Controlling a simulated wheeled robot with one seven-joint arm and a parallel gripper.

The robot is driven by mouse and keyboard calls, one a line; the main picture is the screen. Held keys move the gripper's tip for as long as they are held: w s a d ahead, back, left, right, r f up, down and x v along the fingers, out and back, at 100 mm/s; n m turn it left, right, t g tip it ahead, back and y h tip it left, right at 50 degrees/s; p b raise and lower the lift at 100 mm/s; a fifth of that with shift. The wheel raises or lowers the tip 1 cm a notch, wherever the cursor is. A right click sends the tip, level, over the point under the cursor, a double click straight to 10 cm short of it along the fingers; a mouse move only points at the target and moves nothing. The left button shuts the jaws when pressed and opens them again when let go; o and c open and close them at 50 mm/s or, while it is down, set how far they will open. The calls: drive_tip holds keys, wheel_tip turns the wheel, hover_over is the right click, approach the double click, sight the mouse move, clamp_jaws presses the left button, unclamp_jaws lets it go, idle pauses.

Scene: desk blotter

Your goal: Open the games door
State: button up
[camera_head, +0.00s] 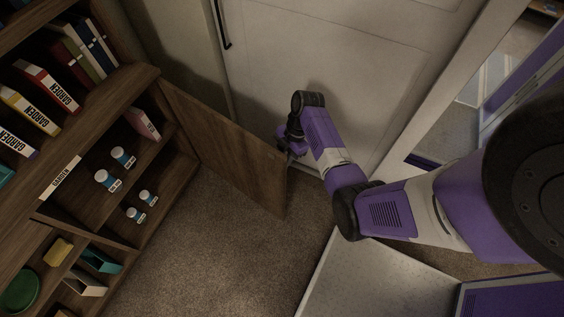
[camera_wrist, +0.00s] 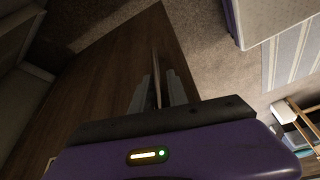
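A brown wooden cabinet door (camera_head: 228,150) stands swung wide open from the bookcase, its inner face towards the head camera. My gripper (camera_head: 285,148) is at the far side of this door, near its free edge, partly hidden by it. In the wrist view the door's wooden face (camera_wrist: 95,95) fills the left and middle. My gripper's two fingers (camera_wrist: 158,90) stand apart on either side of a thin upright strip, seemingly the handle, with a narrow gap visible.
The open compartment holds several white jars (camera_head: 123,157) and a pink box (camera_head: 142,123). Books (camera_head: 48,85) fill the shelf above. A pale wall panel with a black handle (camera_head: 221,25) stands behind my arm. Carpet (camera_head: 215,245) is clear below the door; a light-topped unit (camera_head: 375,275) is lower right.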

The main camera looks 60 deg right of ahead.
drive_tip(key=v, duration=0.7)
drive_tip(key=shift+r, duration=0.2)
drive_tip(key=shift+s+d, duration=0.1)
drive_tip(key=shift+s, duration=0.1)
